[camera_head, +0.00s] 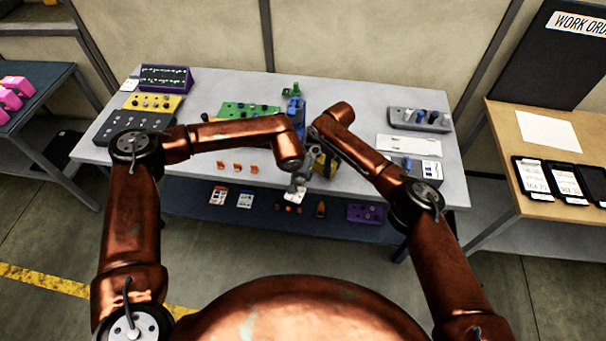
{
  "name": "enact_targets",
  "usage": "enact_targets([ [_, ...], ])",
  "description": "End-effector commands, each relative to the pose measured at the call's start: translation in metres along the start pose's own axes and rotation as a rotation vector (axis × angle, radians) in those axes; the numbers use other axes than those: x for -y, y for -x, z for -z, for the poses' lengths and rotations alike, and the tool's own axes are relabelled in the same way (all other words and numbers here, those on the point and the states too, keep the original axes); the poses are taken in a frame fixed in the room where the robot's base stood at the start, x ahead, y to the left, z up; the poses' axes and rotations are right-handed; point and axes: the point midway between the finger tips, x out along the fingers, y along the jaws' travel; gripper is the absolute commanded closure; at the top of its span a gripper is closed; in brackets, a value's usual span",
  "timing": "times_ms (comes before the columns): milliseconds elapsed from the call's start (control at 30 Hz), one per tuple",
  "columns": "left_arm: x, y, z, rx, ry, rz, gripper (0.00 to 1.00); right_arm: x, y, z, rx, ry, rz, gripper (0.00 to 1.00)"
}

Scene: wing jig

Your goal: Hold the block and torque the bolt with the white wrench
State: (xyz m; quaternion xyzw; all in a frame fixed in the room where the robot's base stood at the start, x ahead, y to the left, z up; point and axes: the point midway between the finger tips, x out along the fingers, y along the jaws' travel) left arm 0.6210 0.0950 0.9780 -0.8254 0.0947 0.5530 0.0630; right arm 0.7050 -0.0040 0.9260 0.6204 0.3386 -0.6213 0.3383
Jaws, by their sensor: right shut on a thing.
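My left arm reaches over the table's middle, and its gripper (297,186) points down near the front edge. A small white piece (293,197) shows at its tips; I cannot tell whether the fingers grip it. My right arm bends in from the right, and its gripper (318,160) is small and partly covered by the arm. It is shut at a yellow and dark block-like thing (326,165) just right of the left gripper. The bolt and a clear wrench shape cannot be made out. A blue upright fixture (296,109) stands behind both grippers.
The grey table (205,177) bears a green board (247,108), a yellow tray (152,102), a dark tray (150,121), a purple rack (166,77) and several orange pieces (238,167) at left. A grey holder (420,119) and white panel (408,145) lie at right.

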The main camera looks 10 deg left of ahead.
Motion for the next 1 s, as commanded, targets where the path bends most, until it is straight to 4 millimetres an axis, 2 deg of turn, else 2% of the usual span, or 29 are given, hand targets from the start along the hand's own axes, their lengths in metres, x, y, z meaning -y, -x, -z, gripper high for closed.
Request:
enact_targets([
  [500, 0.025, -0.002, 0.003, -0.002, -0.169, -0.071, 1.0, 0.0, 0.001, 0.001, -0.002, 0.0, -0.001, 1.0],
  [1000, 0.031, -0.003, 0.004, -0.002, -0.205, -0.085, 1.0, 0.0, 0.001, 0.001, -0.002, 0.0, -0.001, 1.0],
])
